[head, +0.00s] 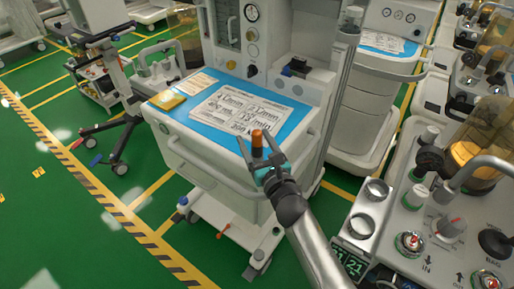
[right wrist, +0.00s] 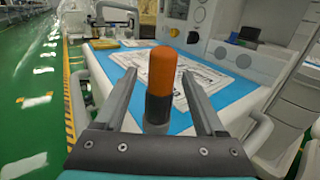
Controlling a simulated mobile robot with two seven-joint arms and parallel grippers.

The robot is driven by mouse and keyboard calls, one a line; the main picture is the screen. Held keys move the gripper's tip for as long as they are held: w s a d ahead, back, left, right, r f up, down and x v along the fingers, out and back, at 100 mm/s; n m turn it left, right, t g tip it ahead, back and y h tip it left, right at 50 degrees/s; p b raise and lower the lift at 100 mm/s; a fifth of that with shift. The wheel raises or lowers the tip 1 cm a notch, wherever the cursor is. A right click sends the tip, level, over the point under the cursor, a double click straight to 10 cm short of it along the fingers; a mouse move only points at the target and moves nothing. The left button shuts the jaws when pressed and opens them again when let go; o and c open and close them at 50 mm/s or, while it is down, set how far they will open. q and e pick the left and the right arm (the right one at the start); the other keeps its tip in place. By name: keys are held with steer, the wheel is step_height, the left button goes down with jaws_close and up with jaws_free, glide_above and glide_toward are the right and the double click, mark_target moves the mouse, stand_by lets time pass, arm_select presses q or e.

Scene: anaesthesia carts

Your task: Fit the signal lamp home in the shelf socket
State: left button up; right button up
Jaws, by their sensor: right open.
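The signal lamp (head: 257,143) has an orange top and a dark lower part. It stands upright at the front right of the cart's blue-topped shelf (head: 205,128). It also shows in the right wrist view (right wrist: 161,72). My right gripper (head: 263,148) is open, with one finger on each side of the lamp; gaps show between the fingers and the lamp in the wrist view. The lamp's foot is hidden behind the gripper, so I cannot see the socket or tell how deep the lamp sits. My left gripper is not in view.
A printed sheet (head: 237,108) and a yellow pad (head: 167,100) lie on the shelf. A grey rail (head: 215,179) runs along the cart's front. Another machine with knobs and a yellow canister (head: 478,150) stands close at right. Green floor (head: 60,215) is clear at left.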

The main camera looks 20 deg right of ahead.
steer(key=shift+w, duration=0.85)
jaws_close()
